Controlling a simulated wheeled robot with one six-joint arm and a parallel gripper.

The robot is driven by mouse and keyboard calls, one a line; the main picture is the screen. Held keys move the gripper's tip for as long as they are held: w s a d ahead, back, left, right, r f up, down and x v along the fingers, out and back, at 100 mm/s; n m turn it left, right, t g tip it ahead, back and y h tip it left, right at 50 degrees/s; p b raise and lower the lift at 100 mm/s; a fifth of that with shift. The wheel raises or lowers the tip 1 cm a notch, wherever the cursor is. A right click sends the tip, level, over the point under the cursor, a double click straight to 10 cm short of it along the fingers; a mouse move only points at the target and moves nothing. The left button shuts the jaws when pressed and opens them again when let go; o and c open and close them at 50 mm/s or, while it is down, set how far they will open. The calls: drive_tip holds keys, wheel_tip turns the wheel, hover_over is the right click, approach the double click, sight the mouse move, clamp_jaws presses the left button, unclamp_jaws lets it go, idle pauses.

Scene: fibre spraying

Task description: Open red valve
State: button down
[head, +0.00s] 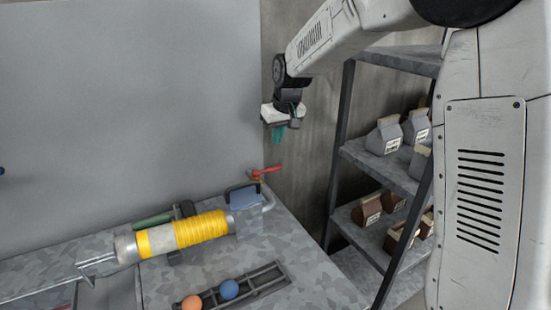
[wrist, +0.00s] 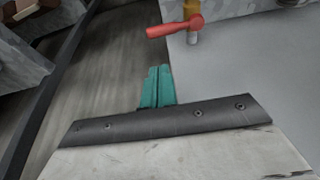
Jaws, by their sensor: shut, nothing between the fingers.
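The red valve (head: 265,172) is a small red lever handle at the back right corner of the grey bench, by the end of a bent pipe. In the wrist view the red valve (wrist: 175,27) lies near the top, its handle pointing left from a yellowish fitting. My gripper (head: 278,133) hangs above the valve, apart from it. Its teal fingers (wrist: 157,88) are together with nothing between them, and the valve lies beyond their tips in the wrist view.
A yellow-wound cylinder (head: 200,228) lies on the bench (head: 310,270). A slotted rack holds an orange ball (head: 191,302) and a blue ball (head: 229,289). A shelf (head: 400,174) with several cartons stands at right. A grey panel (head: 130,100) rises behind the bench.

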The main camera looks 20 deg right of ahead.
sight(267, 171)
drive_tip(key=x, duration=1)
